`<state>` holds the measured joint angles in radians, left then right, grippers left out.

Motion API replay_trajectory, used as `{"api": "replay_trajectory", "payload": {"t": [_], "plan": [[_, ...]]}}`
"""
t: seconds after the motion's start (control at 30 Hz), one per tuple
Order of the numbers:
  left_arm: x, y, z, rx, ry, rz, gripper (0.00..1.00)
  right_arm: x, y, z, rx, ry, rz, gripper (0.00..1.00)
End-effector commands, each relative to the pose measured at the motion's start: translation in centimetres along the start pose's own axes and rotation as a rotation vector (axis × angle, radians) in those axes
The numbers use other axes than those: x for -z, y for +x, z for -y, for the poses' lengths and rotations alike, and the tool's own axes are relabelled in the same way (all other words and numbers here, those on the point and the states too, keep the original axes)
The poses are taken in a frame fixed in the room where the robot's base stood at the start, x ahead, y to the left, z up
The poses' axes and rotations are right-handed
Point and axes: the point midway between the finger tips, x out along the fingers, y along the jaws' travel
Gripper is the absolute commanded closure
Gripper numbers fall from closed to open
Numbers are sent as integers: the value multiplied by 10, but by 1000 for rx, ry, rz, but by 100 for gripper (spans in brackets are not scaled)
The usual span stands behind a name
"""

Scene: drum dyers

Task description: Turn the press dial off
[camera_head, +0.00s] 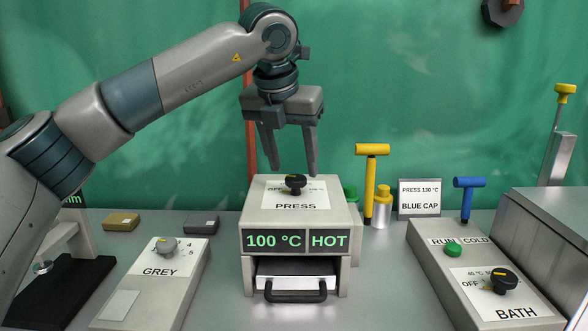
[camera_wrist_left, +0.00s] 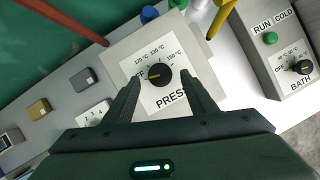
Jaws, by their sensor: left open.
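The press dial (camera_head: 295,184) is a black knob with a yellow pointer on top of the grey press box (camera_head: 252,215). The box front reads 100 °C and HOT. In the left wrist view the dial (camera_wrist_left: 160,75) lies just beyond and between my fingertips, and its pointer aims left, near the partly hidden OFF mark. My left gripper (camera_head: 292,172) points down above the dial, with its open fingers (camera_wrist_left: 158,85) on either side and nothing held. I cannot tell how close the fingers are to the knob. My right gripper is not in view.
A bath unit (camera_head: 505,303) with its own dial stands at right, and a grey-dial box (camera_head: 145,290) at left. Yellow (camera_head: 370,190) and blue (camera_head: 466,200) T-handles rise behind and right of the press. A sign (camera_head: 419,198) reads PRESS 130 °C, BLUE CAP.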

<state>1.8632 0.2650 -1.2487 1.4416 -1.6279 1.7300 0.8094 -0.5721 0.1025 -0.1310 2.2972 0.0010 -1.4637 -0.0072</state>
Motion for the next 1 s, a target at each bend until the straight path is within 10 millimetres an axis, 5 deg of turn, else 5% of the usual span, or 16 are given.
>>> {"api": "replay_trajectory", "payload": {"t": [0.6,1.0], "plan": [[-1,-119,0,-1,-2,3,48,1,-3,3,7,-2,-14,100],[0,-145,0,0,-1,0,48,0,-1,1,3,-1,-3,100]]}}
